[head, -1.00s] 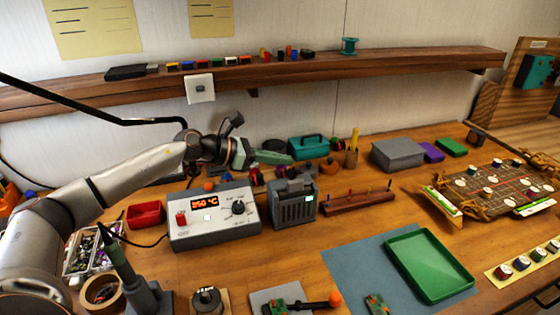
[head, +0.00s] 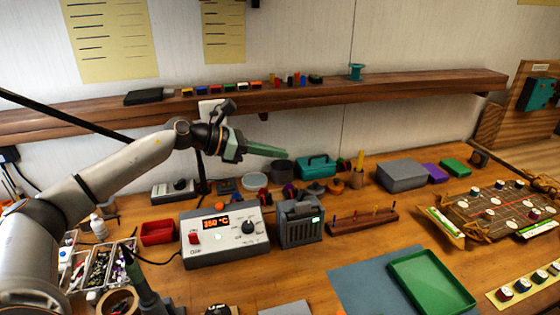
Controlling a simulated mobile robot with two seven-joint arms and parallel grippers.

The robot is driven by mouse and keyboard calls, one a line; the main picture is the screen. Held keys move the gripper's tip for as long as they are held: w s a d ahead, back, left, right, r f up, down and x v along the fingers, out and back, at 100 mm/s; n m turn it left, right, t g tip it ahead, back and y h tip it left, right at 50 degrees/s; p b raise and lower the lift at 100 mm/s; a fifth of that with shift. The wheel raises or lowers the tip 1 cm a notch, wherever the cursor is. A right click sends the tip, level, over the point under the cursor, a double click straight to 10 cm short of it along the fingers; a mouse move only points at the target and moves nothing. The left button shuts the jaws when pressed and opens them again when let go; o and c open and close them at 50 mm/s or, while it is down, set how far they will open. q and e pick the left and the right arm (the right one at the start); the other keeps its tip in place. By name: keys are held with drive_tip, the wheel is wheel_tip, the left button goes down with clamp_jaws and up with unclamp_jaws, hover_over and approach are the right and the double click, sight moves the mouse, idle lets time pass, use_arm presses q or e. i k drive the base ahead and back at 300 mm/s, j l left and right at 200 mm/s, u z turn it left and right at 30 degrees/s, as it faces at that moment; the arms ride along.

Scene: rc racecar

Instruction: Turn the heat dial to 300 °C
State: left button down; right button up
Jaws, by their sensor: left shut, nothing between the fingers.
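The grey soldering station (head: 226,251) stands on the bench with a black heat dial (head: 248,228) on its front right. Its orange display (head: 216,221) seems to read 350 °C, though the first digits are small and blurred. A red switch (head: 194,238) sits at its left. My left gripper (head: 284,153) is shut and empty, with its greenish fingers pointing right. It hangs above and behind the station, apart from the dial.
A dark grey slotted box (head: 299,232) stands right beside the station. A red tray (head: 158,233) is at its left. Pots and a teal toolbox (head: 316,166) stand behind. A wooden shelf (head: 400,92) runs along the wall above. A green tray (head: 432,284) lies at front right.

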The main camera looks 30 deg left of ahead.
sight(247, 226)
drive_tip(key=k, duration=1.5)
